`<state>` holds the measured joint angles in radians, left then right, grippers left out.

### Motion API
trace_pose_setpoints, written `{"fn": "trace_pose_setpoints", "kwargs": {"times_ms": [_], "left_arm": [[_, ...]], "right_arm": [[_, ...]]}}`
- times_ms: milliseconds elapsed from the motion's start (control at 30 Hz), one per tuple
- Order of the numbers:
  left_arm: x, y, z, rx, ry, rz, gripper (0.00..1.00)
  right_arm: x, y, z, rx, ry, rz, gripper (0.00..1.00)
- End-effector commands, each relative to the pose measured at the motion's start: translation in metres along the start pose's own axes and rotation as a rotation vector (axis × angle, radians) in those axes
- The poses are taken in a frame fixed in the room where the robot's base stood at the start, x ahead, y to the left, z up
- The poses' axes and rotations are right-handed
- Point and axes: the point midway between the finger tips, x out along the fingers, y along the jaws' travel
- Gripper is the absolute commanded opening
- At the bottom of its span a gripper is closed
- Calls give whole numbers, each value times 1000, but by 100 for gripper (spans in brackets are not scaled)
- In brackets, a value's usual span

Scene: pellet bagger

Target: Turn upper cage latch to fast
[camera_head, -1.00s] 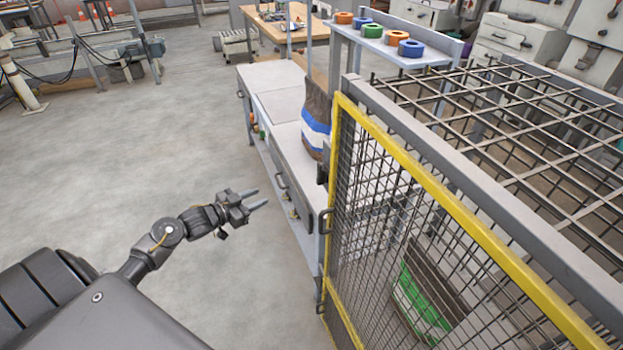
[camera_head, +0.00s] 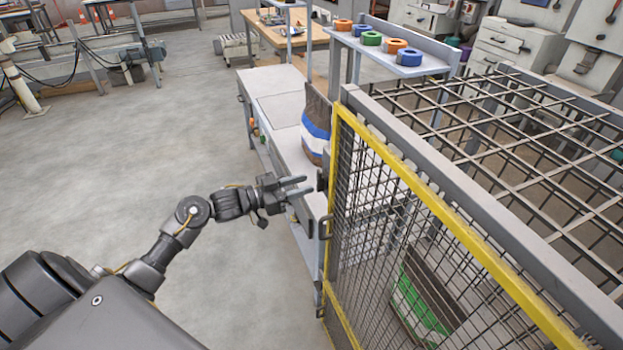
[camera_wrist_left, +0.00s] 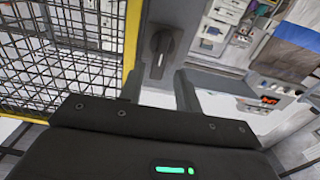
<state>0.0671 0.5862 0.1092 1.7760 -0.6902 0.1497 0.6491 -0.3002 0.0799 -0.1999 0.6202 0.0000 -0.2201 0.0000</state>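The upper cage latch (camera_wrist_left: 161,46) shows in the left wrist view as a dark rotary handle on a grey plate, just right of the yellow cage frame. My left gripper (camera_wrist_left: 158,85) is open and empty there, its two fingers apart and pointing toward the latch, with the handle seen beyond and between the fingertips. In the head view my left gripper (camera_head: 303,187) is left of the cage's near corner post, at about the height of the bench. The yellow-framed mesh cage door (camera_head: 440,221) stands to its right. My right gripper is in neither view.
A bench (camera_head: 277,103) runs beyond the cage, with a brown, white and blue bag (camera_head: 316,127) standing on it. A green and brown bag (camera_head: 422,290) is behind the mesh. A shelf (camera_head: 408,66) holds several coloured rings. Open floor lies to the left.

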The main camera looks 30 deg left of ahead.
Motion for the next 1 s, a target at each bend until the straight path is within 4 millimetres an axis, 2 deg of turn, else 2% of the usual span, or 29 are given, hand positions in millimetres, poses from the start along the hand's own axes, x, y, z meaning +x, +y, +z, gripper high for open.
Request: {"fn": "trace_pose_setpoints", "kwargs": {"times_ms": [100,233,600,867,1000], "left_arm": [[18,0,-2,-1,2,0,34],[29,0,-1,-1,1,0,34],[34,0,1,0,-1,0,34],[34,0,0,0,-1,0,0],[34,0,0,1,-1,0,0]], "right_arm": [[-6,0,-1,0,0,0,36],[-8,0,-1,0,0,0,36],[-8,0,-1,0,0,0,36],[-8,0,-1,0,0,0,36],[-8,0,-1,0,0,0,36]]}}
